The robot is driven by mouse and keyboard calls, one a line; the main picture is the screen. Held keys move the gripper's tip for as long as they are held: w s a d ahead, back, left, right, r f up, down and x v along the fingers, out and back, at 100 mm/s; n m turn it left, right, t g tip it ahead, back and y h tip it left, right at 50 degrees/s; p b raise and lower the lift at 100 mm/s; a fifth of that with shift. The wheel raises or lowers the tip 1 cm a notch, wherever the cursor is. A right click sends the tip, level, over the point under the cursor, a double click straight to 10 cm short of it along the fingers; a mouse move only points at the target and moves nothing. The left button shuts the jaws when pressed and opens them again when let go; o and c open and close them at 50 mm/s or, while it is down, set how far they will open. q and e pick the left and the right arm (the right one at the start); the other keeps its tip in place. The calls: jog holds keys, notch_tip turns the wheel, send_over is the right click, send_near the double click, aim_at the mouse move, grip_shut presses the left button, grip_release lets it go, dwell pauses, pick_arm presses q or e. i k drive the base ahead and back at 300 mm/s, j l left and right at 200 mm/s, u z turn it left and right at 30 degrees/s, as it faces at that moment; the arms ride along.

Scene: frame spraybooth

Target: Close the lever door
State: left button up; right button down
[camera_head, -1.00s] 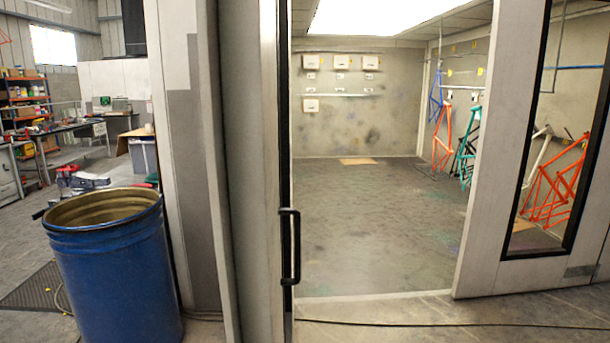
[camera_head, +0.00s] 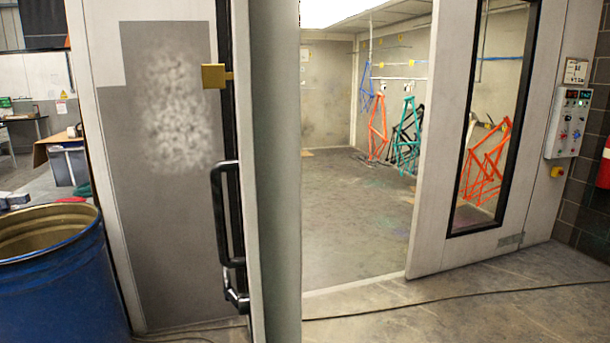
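The door (camera_head: 270,180) stands open at the left of the spray booth opening, seen nearly edge-on as a tall pale strip. A black upright pull handle (camera_head: 222,215) with a bent lower end (camera_head: 236,292) is on its left side. A brass-coloured block (camera_head: 213,76) sits above the handle. Left of the handle is a light panel with a grey, blotchy patch (camera_head: 160,110); I cannot tell where this panel ends and the door begins. Neither of my grippers is in view.
A blue drum (camera_head: 50,285) stands at the lower left. A windowed panel (camera_head: 425,200) borders the opening's right side, with a control box (camera_head: 568,122) beyond it. A cable (camera_head: 440,300) crosses the floor. Bicycle frames (camera_head: 405,140) hang inside the booth.

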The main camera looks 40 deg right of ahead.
aim_at(264, 36)
jog(key=i+j+z, duration=0.15)
jog(key=z, duration=0.3)
jog(key=i+j+z, duration=0.3)
jog(key=z, duration=0.15)
jog(key=i+j+z, duration=0.25)
jog(key=z, duration=0.2)
